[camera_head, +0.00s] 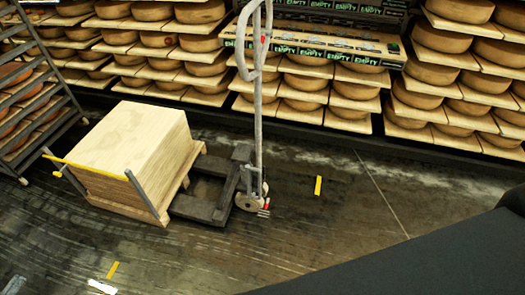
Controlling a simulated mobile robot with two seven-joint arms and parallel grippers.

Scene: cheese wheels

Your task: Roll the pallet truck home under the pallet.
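The pallet truck (213,209) stands on the floor near the middle of the camera_head view, with its tall grey handle (258,110) upright. Its dark forks point left toward the pallet (186,182), a light wooden one bearing a tall stack of pale boards (140,140). The fork tips meet the pallet's right side; how far they reach under it is hidden. A wheel (249,201) shows at the truck's handle end. Neither of my grippers is in view.
Shelves of cheese wheels (437,70) line the back. A slanted metal rack (35,90) stands at the left. A yellow bar (85,167) on grey posts borders the stack. Yellow floor marks (318,185) lie right of the truck, where the floor (350,215) is clear.

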